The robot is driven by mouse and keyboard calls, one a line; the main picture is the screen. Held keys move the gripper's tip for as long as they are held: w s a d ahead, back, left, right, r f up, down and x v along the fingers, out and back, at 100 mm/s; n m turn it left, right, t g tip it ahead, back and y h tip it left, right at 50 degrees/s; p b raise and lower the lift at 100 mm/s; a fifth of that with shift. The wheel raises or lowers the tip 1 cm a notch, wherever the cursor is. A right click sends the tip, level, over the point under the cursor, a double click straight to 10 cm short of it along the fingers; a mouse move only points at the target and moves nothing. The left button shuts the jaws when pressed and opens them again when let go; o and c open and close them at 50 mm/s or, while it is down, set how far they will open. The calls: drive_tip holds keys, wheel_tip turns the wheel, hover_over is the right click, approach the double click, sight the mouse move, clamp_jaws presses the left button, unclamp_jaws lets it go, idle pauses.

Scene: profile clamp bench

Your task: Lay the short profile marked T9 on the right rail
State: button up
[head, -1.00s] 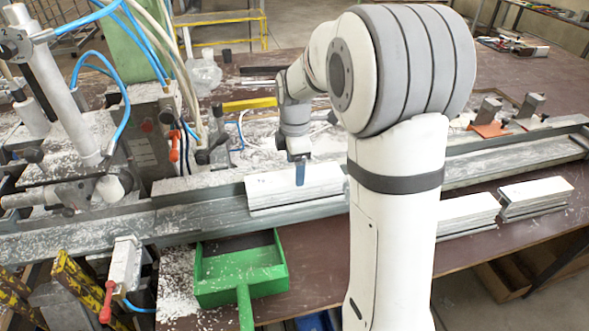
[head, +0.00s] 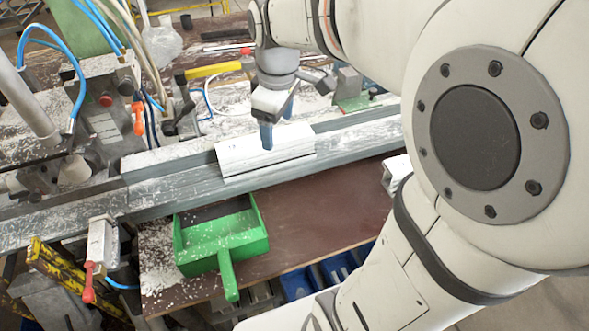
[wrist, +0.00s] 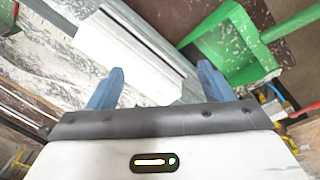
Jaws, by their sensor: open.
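A short white profile (head: 258,158) lies lengthwise on the long grey rail (head: 180,188), behind the green dustpan. No T9 mark is readable on it. My gripper (head: 277,124) is above the profile, its blue fingers pointing down, apart and with nothing between them. The near fingertip overlaps the profile's top face in the head view; I cannot tell whether they touch. In the wrist view the open fingers (wrist: 158,82) frame the profile's near end, and the profile (wrist: 120,45) runs up and left between them. My arm hides the rail's right end.
The green dustpan (head: 222,240) lies on the brown bench in front of the rail. A clamp machine with blue hoses (head: 105,105) stands at left. Another white profile (head: 396,172) shows partly behind my arm. A block on a green base (head: 352,95) stands behind the rail.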

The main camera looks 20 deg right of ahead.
drive_tip(key=s+f+m+t, duration=0.1)
drive_tip(key=s+f+m, duration=0.4)
drive_tip(key=s+m, duration=0.4)
drive_tip(key=s, duration=0.2)
drive_tip(key=shift+s, duration=0.3)
drive_tip(key=shift+a, duration=0.15)
idle(0.4)
